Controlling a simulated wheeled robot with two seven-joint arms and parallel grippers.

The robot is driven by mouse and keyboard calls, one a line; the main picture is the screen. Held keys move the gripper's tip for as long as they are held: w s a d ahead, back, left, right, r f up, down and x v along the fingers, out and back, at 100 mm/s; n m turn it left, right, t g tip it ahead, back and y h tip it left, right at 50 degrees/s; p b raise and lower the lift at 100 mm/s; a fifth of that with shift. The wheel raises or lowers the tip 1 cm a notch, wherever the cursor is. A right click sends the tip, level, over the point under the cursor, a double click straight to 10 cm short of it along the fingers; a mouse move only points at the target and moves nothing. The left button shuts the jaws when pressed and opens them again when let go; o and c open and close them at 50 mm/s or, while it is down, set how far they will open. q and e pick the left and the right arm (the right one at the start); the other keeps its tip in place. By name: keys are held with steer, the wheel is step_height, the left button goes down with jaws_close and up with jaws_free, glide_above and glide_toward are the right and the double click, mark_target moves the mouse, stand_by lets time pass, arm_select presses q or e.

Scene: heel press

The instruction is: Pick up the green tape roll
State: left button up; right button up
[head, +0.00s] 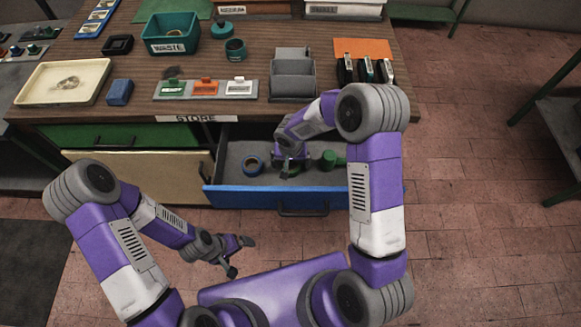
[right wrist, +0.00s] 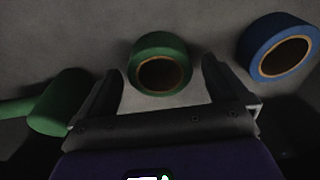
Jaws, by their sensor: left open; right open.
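The green tape roll (right wrist: 160,64) lies on the grey floor of the open blue drawer (head: 262,198), with its hole showing in the right wrist view. My right gripper (right wrist: 163,88) is open above the drawer floor, with the roll between and slightly beyond its fingertips, not gripped. In the head view my right gripper (head: 290,168) reaches down into the drawer and hides most of the roll. My left gripper (head: 240,256) is open and empty in front of the drawer, low and to the left.
A blue tape roll (head: 252,165) lies left of my right gripper in the drawer, and a green handled object (head: 330,160) lies right of it. The drawer walls surround them. The wooden tabletop (head: 135,60) above carries bins, labelled cards and a cream tray (head: 62,82).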

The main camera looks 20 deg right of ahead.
steer(key=shift+w+f, duration=0.1)
steer(key=shift+f, duration=0.6)
steer(key=c, duration=1)
